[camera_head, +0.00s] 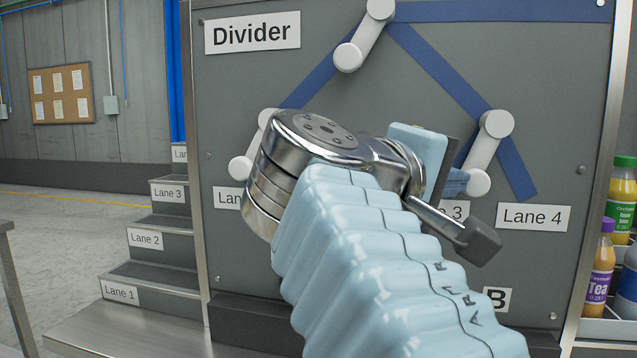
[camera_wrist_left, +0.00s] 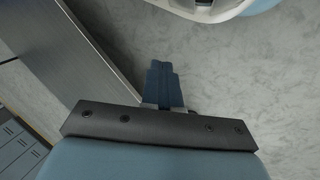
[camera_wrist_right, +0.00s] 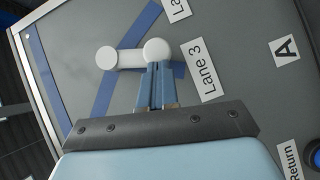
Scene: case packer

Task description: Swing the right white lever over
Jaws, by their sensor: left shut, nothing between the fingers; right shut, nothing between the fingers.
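The right white lever (camera_head: 487,152) is on the grey Divider panel, on the right blue branch line. Its upper end is at the branch point and its lower end tilts down to the left, above the Lane 3 label. My right gripper (camera_head: 460,182) is shut and empty, its fingertips close to the left of the lever's lower end. In the right wrist view the lever (camera_wrist_right: 130,56) shows just beyond the shut fingertips (camera_wrist_right: 158,68); I cannot tell whether they touch. My left gripper (camera_wrist_left: 163,68) shows only in the left wrist view, shut and empty over the floor.
A top white lever (camera_head: 364,36) tilts down-left, and a left white lever (camera_head: 241,165) is partly hidden behind my right arm. Lane labels, such as Lane 4 (camera_head: 533,217), sit below. Bottles (camera_head: 604,260) stand at the right edge. A stepped lane rack (camera_head: 160,240) stands at left.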

